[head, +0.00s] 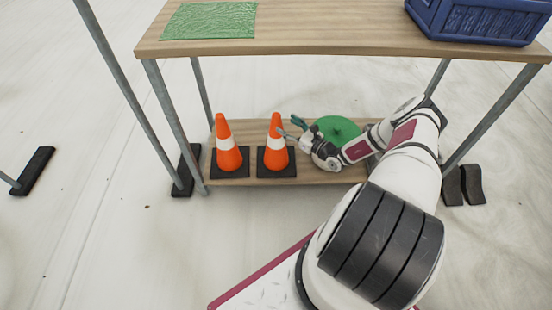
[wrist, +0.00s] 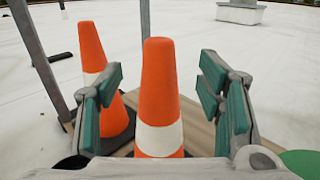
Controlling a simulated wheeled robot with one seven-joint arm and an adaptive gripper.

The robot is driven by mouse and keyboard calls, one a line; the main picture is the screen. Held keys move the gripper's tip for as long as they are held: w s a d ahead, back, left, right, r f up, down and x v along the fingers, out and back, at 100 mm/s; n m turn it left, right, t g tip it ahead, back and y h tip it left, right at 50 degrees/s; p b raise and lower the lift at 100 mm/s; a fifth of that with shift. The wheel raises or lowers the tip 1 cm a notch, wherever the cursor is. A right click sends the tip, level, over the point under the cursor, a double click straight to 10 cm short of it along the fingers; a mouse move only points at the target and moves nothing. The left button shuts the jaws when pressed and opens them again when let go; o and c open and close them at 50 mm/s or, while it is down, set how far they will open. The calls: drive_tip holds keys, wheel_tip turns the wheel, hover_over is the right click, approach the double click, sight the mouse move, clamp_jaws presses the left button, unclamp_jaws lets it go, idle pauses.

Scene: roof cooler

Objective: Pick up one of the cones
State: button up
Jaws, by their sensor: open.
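Two orange cones with white bands and black square bases stand upright on the lower wooden shelf. The left cone (head: 227,146) is near the shelf's left end; it also shows in the wrist view (wrist: 92,70). The right cone (head: 275,150) stands beside it, close to my gripper. My gripper (head: 287,128) is open and reaches in from the right, at the right cone's upper part. In the wrist view, the right cone (wrist: 160,85) stands centred between the two green-padded fingers of my gripper (wrist: 166,88), with a gap on each side.
The lower shelf (head: 250,126) also holds a green round object (head: 338,129) behind my wrist. The upper shelf (head: 330,30) above carries a green textured mat (head: 210,20) and a blue crate (head: 478,20). Grey metal posts (head: 172,120) stand at the shelf's left.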

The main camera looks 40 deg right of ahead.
sight(280, 120)
drive_tip(key=w+b, duration=0.1)
drive_tip(key=w, duration=0.2)
drive_tip(key=w+a+b, duration=0.1)
drive_tip(key=w, duration=0.1)
drive_tip(key=shift+w+a+f, duration=0.1)
drive_tip(key=shift+w, duration=0.7)
drive_tip(key=shift+c, duration=0.6)
drive_tip(key=shift+r, duration=0.2)
clamp_jaws()
